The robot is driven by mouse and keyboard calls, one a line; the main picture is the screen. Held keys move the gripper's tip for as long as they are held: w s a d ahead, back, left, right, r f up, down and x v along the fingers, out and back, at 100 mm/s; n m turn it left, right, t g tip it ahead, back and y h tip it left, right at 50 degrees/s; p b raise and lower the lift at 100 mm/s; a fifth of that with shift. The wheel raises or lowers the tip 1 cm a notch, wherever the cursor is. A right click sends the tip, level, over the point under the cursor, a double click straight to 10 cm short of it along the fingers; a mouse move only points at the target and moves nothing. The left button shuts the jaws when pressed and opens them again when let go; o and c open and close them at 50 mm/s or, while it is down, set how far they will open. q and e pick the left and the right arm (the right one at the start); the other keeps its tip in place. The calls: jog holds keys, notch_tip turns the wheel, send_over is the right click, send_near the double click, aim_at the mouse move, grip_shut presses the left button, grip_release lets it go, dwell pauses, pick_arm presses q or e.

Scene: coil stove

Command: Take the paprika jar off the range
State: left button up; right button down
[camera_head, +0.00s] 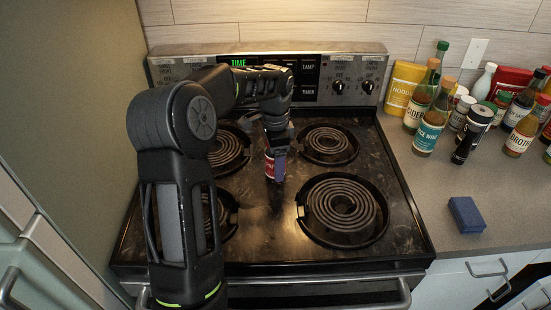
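A small red jar with a pale label (269,164), which looks like the paprika jar, stands between the coils on the black cooktop of the range (262,215). My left gripper (275,162) reaches over the cooktop from the left and points down at the jar. One finger covers the jar's right side, and the gripper hides the jar's top. I cannot tell whether the fingers touch the jar or are closed on it. My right gripper is not in view.
Coil burners surround the jar, with the control panel (310,75) behind.

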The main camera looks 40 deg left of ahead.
pick_arm(q)
jog(key=shift+c, duration=0.2)
grip_shut()
dwell(0.8)
